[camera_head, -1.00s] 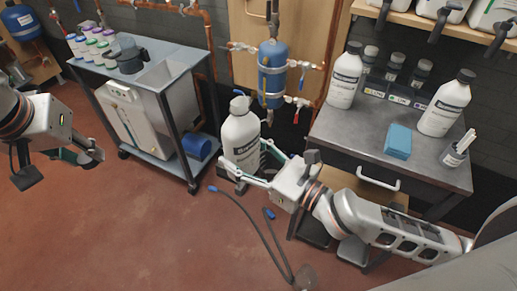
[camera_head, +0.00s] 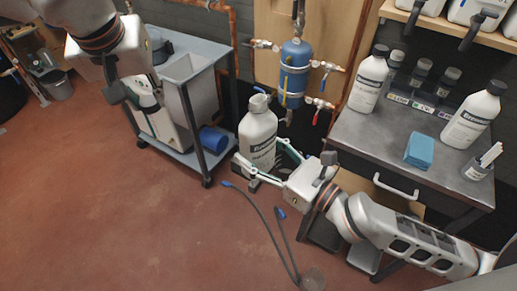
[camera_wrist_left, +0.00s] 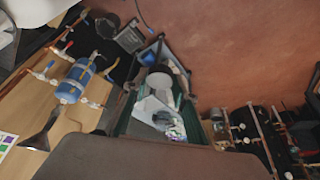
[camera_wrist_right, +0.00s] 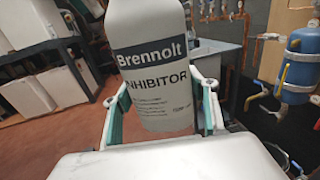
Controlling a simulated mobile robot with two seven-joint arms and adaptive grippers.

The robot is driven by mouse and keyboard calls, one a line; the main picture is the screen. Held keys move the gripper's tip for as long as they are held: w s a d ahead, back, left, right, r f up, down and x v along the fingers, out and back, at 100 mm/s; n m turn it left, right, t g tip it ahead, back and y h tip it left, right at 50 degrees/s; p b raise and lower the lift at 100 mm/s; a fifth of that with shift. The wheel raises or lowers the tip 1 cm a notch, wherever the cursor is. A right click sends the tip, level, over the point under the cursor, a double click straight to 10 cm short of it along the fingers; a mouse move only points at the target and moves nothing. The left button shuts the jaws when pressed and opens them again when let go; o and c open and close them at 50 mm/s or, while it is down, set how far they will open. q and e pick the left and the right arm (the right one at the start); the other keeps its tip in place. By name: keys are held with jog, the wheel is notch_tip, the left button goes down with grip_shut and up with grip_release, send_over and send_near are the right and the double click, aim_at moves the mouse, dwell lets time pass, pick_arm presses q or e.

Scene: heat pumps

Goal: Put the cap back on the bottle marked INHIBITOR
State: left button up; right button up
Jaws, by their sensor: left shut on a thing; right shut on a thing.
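The white bottle marked INHIBITOR (camera_head: 258,138) is held upright over the floor, in front of the blue vessel; its label reads clearly in the right wrist view (camera_wrist_right: 155,75). My right gripper (camera_head: 265,167) is shut around its lower body. In the right wrist view the bottle's top is out of frame. In the head view its neck shows pale, without a black cap like other bottles. My left gripper (camera_head: 148,98) points down in front of the grey cart, apart from the bottle. Between its fingers a pale round thing (camera_wrist_left: 159,82) shows, which looks like the cap; details are unclear.
The grey cart (camera_head: 203,120) with a tub stands behind my left gripper. The blue vessel (camera_head: 293,75) with valves is behind the bottle. A hose lies on the open floor.

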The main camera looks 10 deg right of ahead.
pick_arm(q)
jog(key=d+r, duration=0.6)
jog(key=d, duration=0.6)
notch_tip(320, 180, up, 3)
send_over(258, 99)
jog(key=shift+s+d+n, duration=0.1)
jog(key=shift+s+n, duration=0.3)
jog(key=shift+f, duration=0.1)
jog(key=shift+f, duration=1.95)
jog(key=shift+f, duration=0.9)
jog(key=shift+f, duration=0.55)
